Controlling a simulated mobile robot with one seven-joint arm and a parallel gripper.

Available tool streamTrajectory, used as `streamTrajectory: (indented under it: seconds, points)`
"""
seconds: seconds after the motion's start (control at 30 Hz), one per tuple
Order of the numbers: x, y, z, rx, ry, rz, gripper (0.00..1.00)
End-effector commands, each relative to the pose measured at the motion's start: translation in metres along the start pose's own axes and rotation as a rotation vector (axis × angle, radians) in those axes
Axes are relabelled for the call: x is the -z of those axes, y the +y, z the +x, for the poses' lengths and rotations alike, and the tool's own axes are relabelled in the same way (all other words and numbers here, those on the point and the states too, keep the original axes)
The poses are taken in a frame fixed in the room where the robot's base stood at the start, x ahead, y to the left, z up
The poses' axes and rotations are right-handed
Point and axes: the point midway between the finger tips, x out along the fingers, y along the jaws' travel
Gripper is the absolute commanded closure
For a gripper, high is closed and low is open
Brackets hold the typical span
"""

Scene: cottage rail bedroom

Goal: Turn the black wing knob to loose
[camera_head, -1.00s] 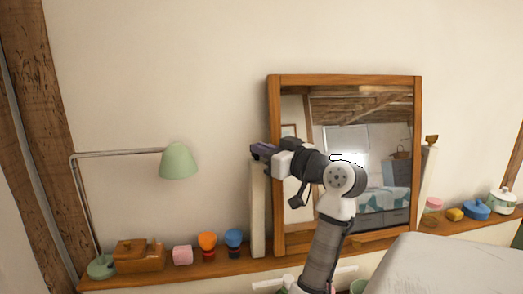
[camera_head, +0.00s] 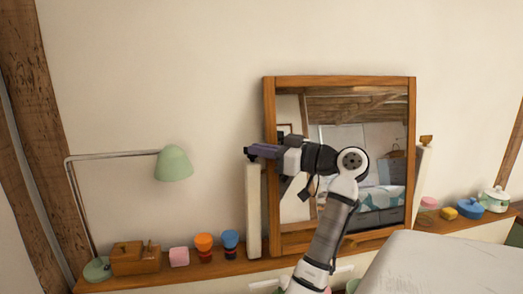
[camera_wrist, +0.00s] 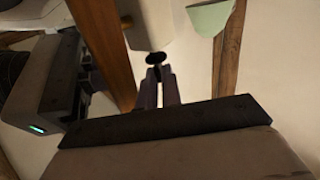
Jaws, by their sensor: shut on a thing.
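The black wing knob (camera_wrist: 155,59) shows in the wrist view right at my fingertips. It looks like a small dark oval. My gripper (camera_wrist: 159,74) is shut on it, with its two purple-grey fingers close together. In the head view my gripper (camera_head: 250,152) reaches left across the mirror (camera_head: 360,130) to the top of the cream left post (camera_head: 253,205). There the knob is small and mostly hidden by the fingers, and I cannot read which way its wings point. The mirror stands in a wooden frame between two cream posts.
A wooden shelf (camera_head: 215,270) carries a green lamp (camera_head: 174,163), a wooden box (camera_head: 135,258), a pink block (camera_head: 179,257), and orange (camera_head: 204,242) and blue (camera_head: 230,239) cups. A brown knob (camera_head: 426,140) tops the right post. A pale surface (camera_head: 435,265) fills the front right.

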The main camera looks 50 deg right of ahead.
Motion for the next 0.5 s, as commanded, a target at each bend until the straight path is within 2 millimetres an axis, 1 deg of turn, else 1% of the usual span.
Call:
streamTrajectory:
  seconds: [0.1,0.13,0.3,0.5]
  points:
    - [-0.0006,-0.0001,0.0003,0.0,-0.002,0.001,1.0]
    - [-0.0006,-0.0001,0.0003,0.0,-0.002,0.001,0.92]
    - [-0.0005,0.0001,0.0003,-0.001,-0.002,0.001,0.72]
    - [-0.0002,0.0009,-0.0001,-0.004,0.0,0.002,0.72]
